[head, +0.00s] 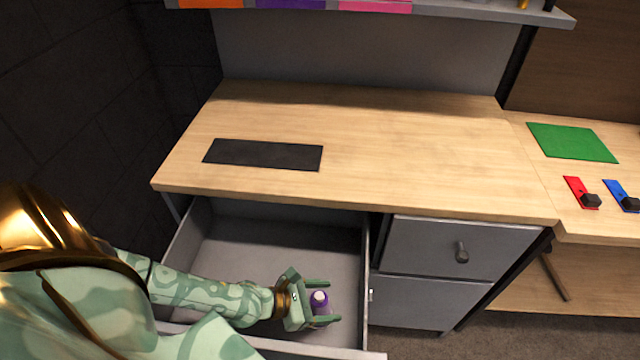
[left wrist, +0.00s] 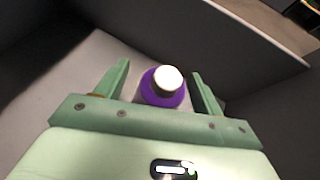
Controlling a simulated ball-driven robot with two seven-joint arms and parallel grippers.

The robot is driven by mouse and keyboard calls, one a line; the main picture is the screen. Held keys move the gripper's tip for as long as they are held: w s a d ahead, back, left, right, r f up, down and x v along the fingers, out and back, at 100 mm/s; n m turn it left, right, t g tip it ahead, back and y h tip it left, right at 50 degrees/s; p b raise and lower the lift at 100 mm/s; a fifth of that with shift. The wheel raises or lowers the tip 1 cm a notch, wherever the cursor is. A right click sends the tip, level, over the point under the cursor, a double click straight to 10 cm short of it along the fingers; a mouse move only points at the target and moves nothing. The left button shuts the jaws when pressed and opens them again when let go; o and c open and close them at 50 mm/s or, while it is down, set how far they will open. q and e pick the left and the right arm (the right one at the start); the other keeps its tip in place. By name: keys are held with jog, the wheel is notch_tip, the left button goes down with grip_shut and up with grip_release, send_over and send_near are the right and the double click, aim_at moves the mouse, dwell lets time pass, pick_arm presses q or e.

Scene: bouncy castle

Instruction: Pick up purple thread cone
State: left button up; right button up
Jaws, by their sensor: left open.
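The purple thread cone (head: 319,299) with a white top stands in the open grey drawer (head: 275,240), near its right front corner. My left gripper (head: 325,301) reaches into the drawer with its green fingers open, one on each side of the cone. In the left wrist view the cone (left wrist: 162,90) sits between the two open fingers (left wrist: 160,92), with gaps visible beside it. The cone's lower part is partly hidden by the gripper. My right gripper is not in view.
The wooden desk top (head: 400,150) overhangs the drawer's back and carries a black mat (head: 263,155). Closed grey drawers (head: 440,245) stand to the right. A side table (head: 545,175) holds a green mat (head: 572,142) and red and blue pieces. The drawer is otherwise empty.

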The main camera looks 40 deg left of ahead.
pick_arm(q)
jog(key=shift+w+d+f, duration=0.15)
jog(key=shift+w, duration=0.05)
jog(key=c, duration=1.2)
